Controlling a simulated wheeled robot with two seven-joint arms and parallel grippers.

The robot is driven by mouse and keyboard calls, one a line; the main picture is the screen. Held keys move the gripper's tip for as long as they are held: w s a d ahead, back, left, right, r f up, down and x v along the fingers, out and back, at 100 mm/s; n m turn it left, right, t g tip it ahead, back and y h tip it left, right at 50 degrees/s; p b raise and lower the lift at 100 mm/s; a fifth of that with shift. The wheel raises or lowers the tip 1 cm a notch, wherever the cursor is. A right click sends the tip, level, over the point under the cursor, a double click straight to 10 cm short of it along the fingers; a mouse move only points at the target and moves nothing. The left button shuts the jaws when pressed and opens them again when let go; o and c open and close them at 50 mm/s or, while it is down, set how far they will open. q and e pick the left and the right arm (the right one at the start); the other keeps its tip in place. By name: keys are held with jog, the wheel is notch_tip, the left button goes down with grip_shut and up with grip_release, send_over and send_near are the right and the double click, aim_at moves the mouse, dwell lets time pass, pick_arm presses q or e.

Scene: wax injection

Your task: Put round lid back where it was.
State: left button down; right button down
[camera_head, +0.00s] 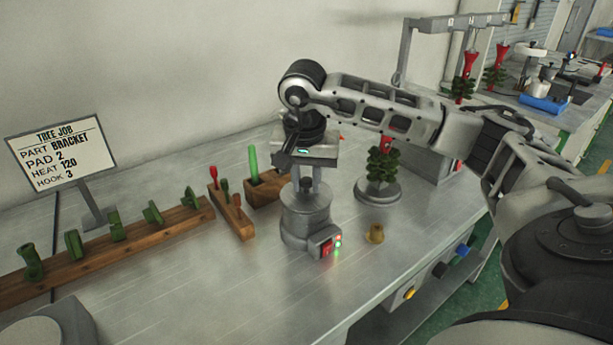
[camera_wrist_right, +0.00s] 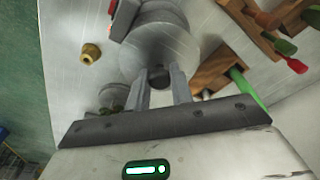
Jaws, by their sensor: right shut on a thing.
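My right gripper (camera_head: 303,182) points down over the grey round pot (camera_head: 305,225), which has a box with a red switch and lit lamps on its front. In the right wrist view the gripper (camera_wrist_right: 162,85) is shut on the dark knob (camera_wrist_right: 158,77) of the grey round lid (camera_wrist_right: 160,48). The lid lies flat at the top of the pot. I cannot tell whether it rests fully on the rim or hangs just above it. My left gripper is not in view.
A brass piece (camera_head: 376,233) stands right of the pot, and a green wax tree on a round base (camera_head: 378,192) behind it. Wooden blocks (camera_head: 232,213) with tools and a rack of green pieces (camera_head: 110,250) are left.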

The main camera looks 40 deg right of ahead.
aim_at(305, 197)
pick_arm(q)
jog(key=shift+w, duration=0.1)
pick_arm(e)
jog(key=shift+f+b, duration=0.3)
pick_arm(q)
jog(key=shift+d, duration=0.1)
pick_arm(e)
jog(key=c, duration=1.2)
grip_release()
jog(key=shift+c, duration=0.2)
jog(key=shift+r+p, duration=0.35)
jog(key=shift+r, duration=0.25)
pick_arm(q)
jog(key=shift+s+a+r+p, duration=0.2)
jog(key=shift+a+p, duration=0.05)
jog(key=shift+p, duration=0.4)
pick_arm(e)
notch_tip(305, 197, up, 11)
jog(key=s+a, duration=0.1)
jog(key=shift+a+r, duration=0.2)
jog(key=shift+a, duration=0.05)
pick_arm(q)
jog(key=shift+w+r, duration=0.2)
